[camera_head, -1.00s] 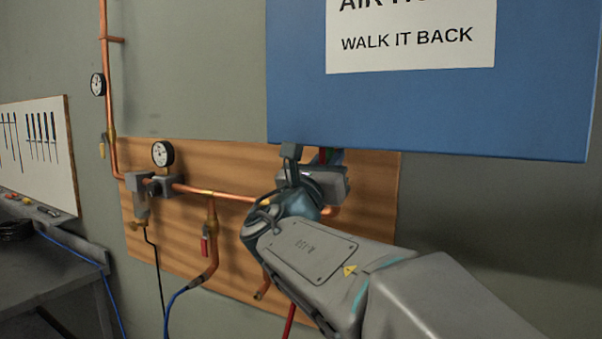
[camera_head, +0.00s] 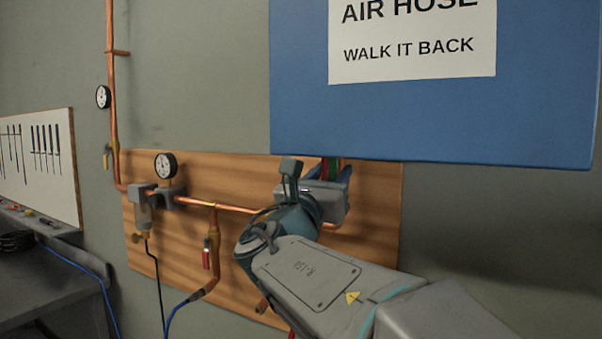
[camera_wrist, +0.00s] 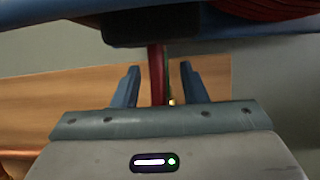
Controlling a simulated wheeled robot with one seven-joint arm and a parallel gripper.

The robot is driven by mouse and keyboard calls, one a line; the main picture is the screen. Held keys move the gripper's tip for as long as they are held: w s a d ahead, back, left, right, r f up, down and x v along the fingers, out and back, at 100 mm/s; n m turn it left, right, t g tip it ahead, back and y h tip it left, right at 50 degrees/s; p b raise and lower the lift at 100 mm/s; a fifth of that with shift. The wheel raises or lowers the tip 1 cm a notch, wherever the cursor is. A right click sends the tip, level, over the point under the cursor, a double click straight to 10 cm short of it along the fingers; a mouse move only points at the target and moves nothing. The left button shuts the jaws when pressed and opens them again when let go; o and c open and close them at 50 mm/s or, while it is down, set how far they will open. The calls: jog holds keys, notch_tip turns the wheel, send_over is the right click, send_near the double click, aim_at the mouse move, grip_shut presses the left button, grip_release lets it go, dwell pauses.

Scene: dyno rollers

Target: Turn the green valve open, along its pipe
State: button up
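A narrow green piece, which looks like the green valve's handle, shows in the wrist view (camera_wrist: 168,72) beside a red hose or pipe, with a bit of brass below it. A small green patch also shows in the head view (camera_head: 334,168), beneath the blue board. My gripper (camera_wrist: 160,72) is open, its two blue fingers apart, with the red and green parts between them in the picture. I cannot tell whether the fingers reach around the handle or touch it. In the head view my gripper (camera_head: 334,176) and wrist hide most of the valve and its pipe.
A blue board (camera_head: 400,120) with a paper sign hangs close above my gripper. A copper pipe (camera_head: 238,208) runs along the wooden panel (camera_head: 375,230). A red-handled valve (camera_head: 207,254) and a gauge (camera_head: 165,165) are to the left. A workbench (camera_head: 60,295) stands lower left.

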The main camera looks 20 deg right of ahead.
jog(key=b+v, duration=0.2)
jog(key=v, duration=1)
jog(key=shift+a, duration=0.15)
jog(key=shift+f, duration=0.1)
